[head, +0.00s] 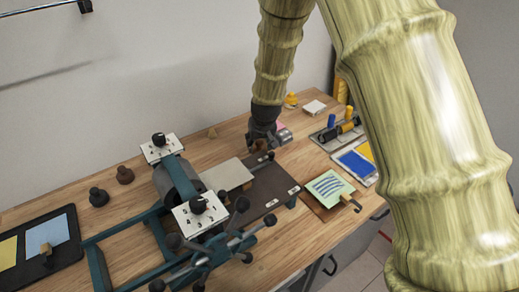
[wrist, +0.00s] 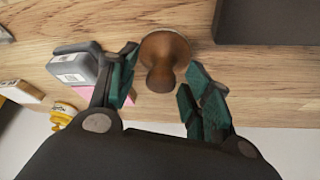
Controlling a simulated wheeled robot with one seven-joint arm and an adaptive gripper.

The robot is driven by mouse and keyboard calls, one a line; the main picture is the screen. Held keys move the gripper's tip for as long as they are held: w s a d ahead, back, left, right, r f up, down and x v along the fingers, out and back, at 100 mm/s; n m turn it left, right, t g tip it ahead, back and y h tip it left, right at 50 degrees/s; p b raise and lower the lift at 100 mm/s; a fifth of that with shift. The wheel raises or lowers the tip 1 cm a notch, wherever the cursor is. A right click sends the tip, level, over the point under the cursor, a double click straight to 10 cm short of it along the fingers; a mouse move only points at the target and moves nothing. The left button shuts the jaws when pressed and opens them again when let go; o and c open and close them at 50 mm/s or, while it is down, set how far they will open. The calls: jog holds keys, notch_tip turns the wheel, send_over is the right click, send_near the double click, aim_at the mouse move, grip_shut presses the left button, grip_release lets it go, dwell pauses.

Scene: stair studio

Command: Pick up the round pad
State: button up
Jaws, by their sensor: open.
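A brown round pad with a knob-like handle (wrist: 163,55) stands on the wooden table between my gripper's fingers in the wrist view. In the head view, a small part of it (head: 262,144) shows below my gripper (head: 264,135), which hides most of it. My gripper (wrist: 160,88) is open, with one green-lined finger on each side of the knob. I cannot tell whether either finger touches it. Two other knobbed round pieces, one black (head: 98,197) and one dark brown (head: 124,175), stand on the left side of the table.
A teal-framed press (head: 180,190) with a dark bed (head: 270,190) stands near my gripper. A wall runs along the table's back.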

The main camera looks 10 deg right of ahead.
aim_at(259, 141)
grip_shut()
jog(key=shift+r, duration=0.15)
notch_tip(259, 141, up, 10)
jog(key=shift+f+b, duration=0.1)
jog(key=shift+b, duration=0.9)
jog(key=c, duration=0.9)
grip_release()
jog(key=shift+c, duration=0.7)
